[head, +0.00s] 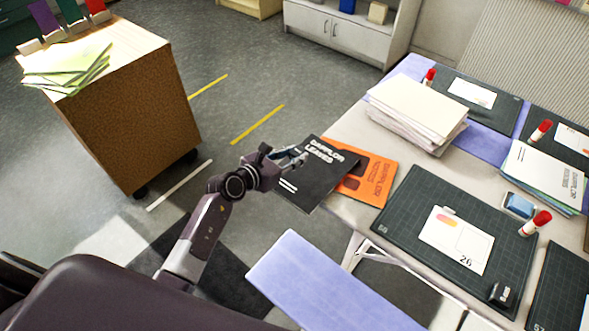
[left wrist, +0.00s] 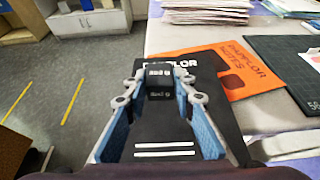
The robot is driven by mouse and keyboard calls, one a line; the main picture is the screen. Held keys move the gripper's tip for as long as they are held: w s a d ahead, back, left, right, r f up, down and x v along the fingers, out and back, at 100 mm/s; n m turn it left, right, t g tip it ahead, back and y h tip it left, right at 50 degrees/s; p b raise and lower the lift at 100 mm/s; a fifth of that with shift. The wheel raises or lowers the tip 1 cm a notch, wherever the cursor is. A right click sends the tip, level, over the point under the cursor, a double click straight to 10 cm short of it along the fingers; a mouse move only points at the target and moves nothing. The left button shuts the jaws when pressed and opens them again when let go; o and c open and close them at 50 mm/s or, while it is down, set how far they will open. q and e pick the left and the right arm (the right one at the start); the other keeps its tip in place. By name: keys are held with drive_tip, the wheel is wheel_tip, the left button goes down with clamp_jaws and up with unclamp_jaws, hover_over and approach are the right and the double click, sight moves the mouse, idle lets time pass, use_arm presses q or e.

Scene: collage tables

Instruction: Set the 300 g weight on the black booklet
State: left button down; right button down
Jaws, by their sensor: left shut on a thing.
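My left gripper (head: 293,160) is shut on a small black weight (left wrist: 159,80), seen between its blue-padded fingers in the left wrist view (left wrist: 160,95). The weight's white label is too small to read surely. The gripper holds it over the black booklet (head: 318,185), which has white lettering and also shows under the fingers in the left wrist view (left wrist: 165,138). The booklet lies at the table's left edge and appears to stick out over the floor. I cannot tell whether the weight touches it. My right gripper is not in view.
An orange booklet (head: 371,180) lies right beside the black one. A paper stack (head: 417,108) stands behind. A dark cutting mat (head: 405,215) holds a card, a red-capped glue stick (head: 535,224) and another small black block (head: 501,294). Open floor lies left of the table.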

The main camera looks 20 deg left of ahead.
sight(294, 174)
use_arm(q)
drive_tip(key=shift+f, duration=0.9)
wheel_tip(294, 174, down, 4)
drive_tip(key=shift+r+b, duration=0.2)
drive_tip(key=shift+b, duration=0.6)
drive_tip(key=shift+w+f, duration=0.1)
drive_tip(key=shift+f, duration=0.25)
drive_tip(key=shift+f, duration=0.2)
drive_tip(key=c, duration=1.7)
unclamp_jaws()
drive_tip(key=shift+o, duration=0.4)
drive_tip(key=shift+r, duration=0.15)
